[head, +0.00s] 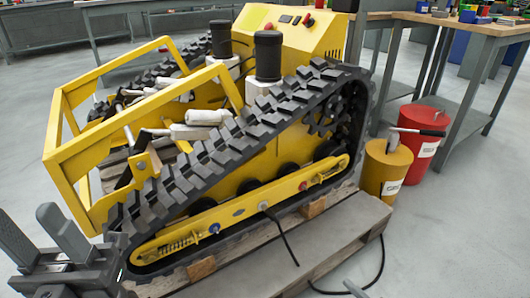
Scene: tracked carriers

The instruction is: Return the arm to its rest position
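My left gripper (27,222) is at the lower left corner of the head view. Its two dark grey fingers point up and stand apart, with nothing seen between them. It is in front of the near left end of the yellow tracked carrier (205,215), overlapping the lower end of its black track (200,160) in the picture. Whether it touches the track cannot be told.
The carrier stands on a wooden pallet (335,235). A black cable (378,265) runs over the pallet and floor. A yellow bin (386,170) and a red bin (424,145) stand to the right, by a workbench (480,29).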

